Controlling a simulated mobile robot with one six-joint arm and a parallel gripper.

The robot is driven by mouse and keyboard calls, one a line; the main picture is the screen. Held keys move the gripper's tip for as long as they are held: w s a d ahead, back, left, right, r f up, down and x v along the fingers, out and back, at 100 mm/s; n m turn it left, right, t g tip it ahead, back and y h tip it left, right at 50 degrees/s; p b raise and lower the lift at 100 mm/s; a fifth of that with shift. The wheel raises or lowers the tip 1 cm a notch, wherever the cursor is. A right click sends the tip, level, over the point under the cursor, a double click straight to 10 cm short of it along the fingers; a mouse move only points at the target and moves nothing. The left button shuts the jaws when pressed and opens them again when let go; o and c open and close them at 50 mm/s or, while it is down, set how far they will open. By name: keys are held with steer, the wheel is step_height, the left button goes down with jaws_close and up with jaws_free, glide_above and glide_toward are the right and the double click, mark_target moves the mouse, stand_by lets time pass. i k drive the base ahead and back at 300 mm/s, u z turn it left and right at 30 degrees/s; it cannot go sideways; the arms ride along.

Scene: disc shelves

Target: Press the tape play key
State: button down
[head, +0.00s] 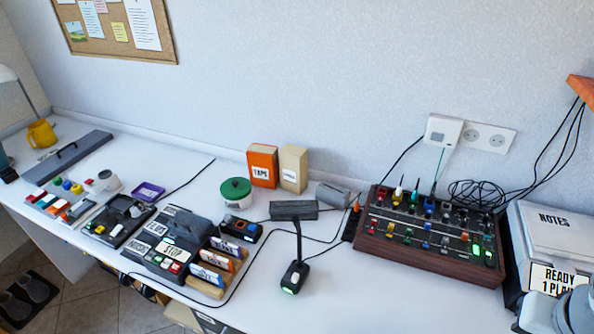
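A dark tape machine (196,232) sits on the white desk, left of centre. My gripper is not in view. A grey rounded part at the bottom right corner looks like my arm.
Labelled cassettes (216,262) stand right of the machine. Orange TAPE box (262,166) and green-lidded pot (236,192) stand behind.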

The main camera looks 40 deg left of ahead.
mark_target(158, 259)
steer(key=z, duration=1.4)
steer(key=k, duration=2.25)
steer(key=u, duration=1.9)
steer(key=i, duration=0.5)
steer(key=z, duration=0.05)
